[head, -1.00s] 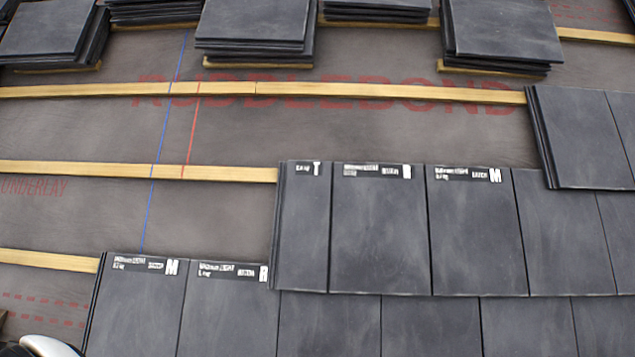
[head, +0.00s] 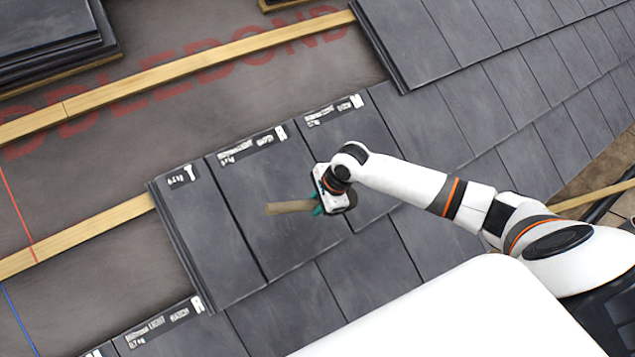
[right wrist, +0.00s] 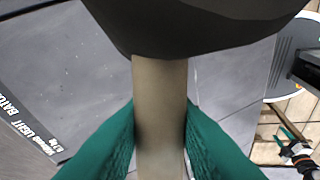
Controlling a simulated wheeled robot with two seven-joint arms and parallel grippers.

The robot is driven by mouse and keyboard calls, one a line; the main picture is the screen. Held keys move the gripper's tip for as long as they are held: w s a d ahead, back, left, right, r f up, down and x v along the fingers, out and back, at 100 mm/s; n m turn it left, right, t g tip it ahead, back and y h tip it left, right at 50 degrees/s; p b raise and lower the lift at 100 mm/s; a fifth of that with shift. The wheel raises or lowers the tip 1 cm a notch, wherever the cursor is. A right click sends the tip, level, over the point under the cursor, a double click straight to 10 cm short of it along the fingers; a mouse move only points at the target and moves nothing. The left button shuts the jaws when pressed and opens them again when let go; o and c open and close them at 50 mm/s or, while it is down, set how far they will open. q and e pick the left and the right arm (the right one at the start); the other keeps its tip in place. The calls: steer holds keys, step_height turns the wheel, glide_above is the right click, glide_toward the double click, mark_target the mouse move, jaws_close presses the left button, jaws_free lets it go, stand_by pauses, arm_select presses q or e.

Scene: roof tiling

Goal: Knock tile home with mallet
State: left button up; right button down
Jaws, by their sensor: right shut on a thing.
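My right gripper (head: 318,203) is shut on the mallet's handle above the dark grey tiles. The pale wooden handle (head: 290,207) sticks out to the left of it in the head view. In the right wrist view the handle (right wrist: 160,95) runs between the green fingers to the dark mallet head (right wrist: 190,28) at the top. In the head view the mallet head cannot be made out clearly. Below is a labelled tile (head: 250,180), beside a narrow tile (head: 215,240) at the course's left end. What seems to be my left gripper (right wrist: 288,138) shows small in the right wrist view.
Wooden battens (head: 180,72) cross the bare underlay (head: 110,150) at left. A tile stack (head: 45,35) stands at the upper left. Laid tiles (head: 480,95) cover the upper right and step up one course there.

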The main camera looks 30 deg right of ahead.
steer(key=w+d+f+m+t+b, duration=0.1)
steer(key=w+f+b, duration=0.4)
steer(key=b, duration=0.5)
steer(key=shift+w+d+m, duration=0.2)
steer(key=shift+w+m, duration=0.3)
steer(key=shift+m, duration=0.2)
steer(key=shift+r, duration=0.15)
stand_by(0.6)
steer(key=shift+a+p, duration=0.1)
steer(key=shift+p, duration=0.65)
